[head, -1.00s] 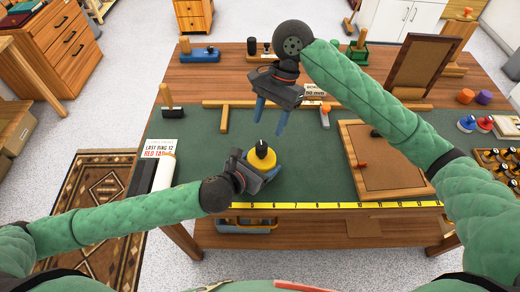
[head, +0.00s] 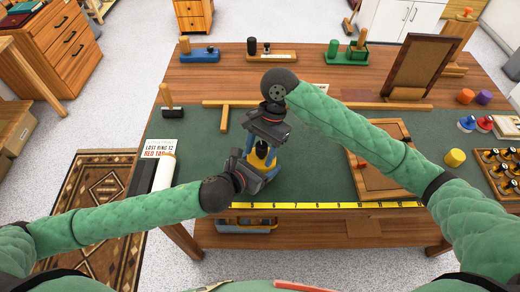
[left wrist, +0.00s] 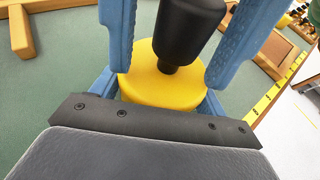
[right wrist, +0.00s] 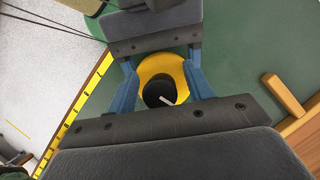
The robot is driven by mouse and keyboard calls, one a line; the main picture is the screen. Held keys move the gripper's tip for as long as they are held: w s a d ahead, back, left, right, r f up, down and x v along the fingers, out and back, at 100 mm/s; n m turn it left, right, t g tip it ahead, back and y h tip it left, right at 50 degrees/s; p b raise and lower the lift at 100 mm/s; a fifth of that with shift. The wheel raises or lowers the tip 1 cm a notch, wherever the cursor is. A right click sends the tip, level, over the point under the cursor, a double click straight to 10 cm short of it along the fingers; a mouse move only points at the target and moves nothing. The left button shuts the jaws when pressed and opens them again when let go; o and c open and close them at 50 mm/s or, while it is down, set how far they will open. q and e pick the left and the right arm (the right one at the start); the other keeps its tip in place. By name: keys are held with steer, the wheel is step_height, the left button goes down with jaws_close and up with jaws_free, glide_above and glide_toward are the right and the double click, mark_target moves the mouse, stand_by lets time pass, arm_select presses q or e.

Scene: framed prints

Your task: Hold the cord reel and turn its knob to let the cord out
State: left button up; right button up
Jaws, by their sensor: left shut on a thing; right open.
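The cord reel (head: 257,163) is a yellow disc near the front edge of the green mat. Its black knob stands on top; the knob (right wrist: 158,92) bears a white line in the right wrist view, and the knob also shows in the left wrist view (left wrist: 188,28). My left gripper (left wrist: 160,95) is shut on the yellow reel from the front left. My right gripper (head: 262,156) reaches down from above, open, with its blue fingers on either side of the knob. Gaps between those fingers and the knob show in the right wrist view. No let-out cord is visible.
A yellow ruler strip (head: 340,205) runs along the table's front edge. A framed board (head: 375,185) lies to the right, partly under my right arm. A wooden T-shaped piece (head: 224,118) lies behind the reel. A yellow cylinder (head: 455,157) stands at the right. Open mat lies left of the reel.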

steer(key=c, duration=1)
steer(key=shift+n, duration=0.4)
steer(key=n+h, duration=0.1)
steer(key=n, duration=0.1)
steer(key=shift+n+g, duration=0.3)
steer(key=shift+n, duration=0.1)
steer(key=n+h, duration=0.1)
steer(key=n, duration=0.1)
steer(key=n+h, duration=0.1)
steer(key=n, duration=0.1)
steer(key=shift+d+n, duration=0.2)
steer(key=shift+n, duration=0.1)
steer(key=n+h, duration=0.1)
steer(key=n, duration=0.2)
steer(key=shift+d+r+n, duration=0.1)
steer(key=shift+n, duration=0.2)
steer(key=shift+d+n+t+h, duration=0.1)
steer(key=shift+n+t+h, duration=0.5)
steer(key=shift+n, duration=1.2)
